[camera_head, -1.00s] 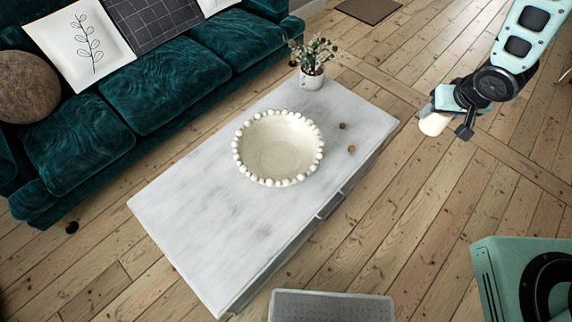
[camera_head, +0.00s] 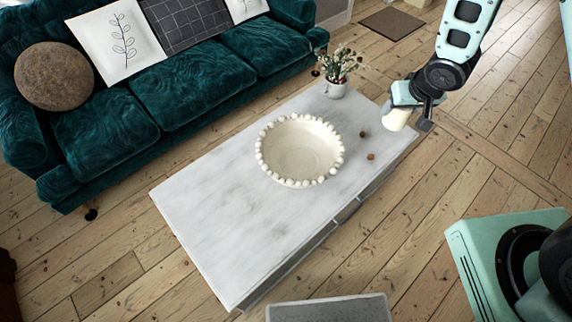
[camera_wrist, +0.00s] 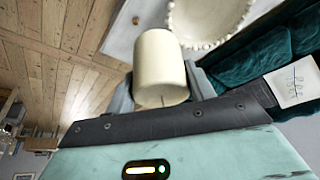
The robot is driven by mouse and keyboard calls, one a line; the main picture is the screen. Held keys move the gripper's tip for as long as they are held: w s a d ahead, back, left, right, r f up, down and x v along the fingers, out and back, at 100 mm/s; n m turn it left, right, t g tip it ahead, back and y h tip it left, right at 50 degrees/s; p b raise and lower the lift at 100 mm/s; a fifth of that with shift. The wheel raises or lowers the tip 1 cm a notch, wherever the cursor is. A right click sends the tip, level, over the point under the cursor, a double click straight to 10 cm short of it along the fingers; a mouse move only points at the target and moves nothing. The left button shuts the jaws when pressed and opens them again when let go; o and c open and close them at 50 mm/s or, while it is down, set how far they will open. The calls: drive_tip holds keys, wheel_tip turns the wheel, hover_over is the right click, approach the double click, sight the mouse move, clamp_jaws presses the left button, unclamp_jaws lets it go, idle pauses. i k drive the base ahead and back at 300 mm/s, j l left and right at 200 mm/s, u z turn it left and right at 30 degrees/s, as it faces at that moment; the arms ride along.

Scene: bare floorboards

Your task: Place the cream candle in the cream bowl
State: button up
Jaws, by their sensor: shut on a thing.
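The cream candle (camera_head: 396,119) is a short cylinder held in my gripper (camera_head: 412,106). The candle also fills the middle of the wrist view (camera_wrist: 160,68), between the two fingers, with its wick end toward the camera. My gripper is shut on it, over the right end of the coffee table in the head view. The cream bowl (camera_head: 300,152), with a beaded rim, stands on the marble-topped table to the left of my gripper and apart from it. The bowl looks empty. Its edge also shows at the top of the wrist view (camera_wrist: 205,42).
The white coffee table (camera_head: 215,215) also bears a potted plant (camera_head: 334,80) at its far corner and two small brown balls (camera_head: 370,156) right of the bowl. A teal sofa (camera_head: 190,75) stands behind. A grey bench (camera_head: 330,308) is at the front. The table's left half is clear.

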sight(299, 162)
drive_tip(key=i+l+u, duration=0.45)
drive_tip(key=l, duration=0.15)
drive_tip(key=i+l+u, duration=0.2)
drive_tip(key=l+u, duration=0.2)
drive_tip(key=l, duration=0.25)
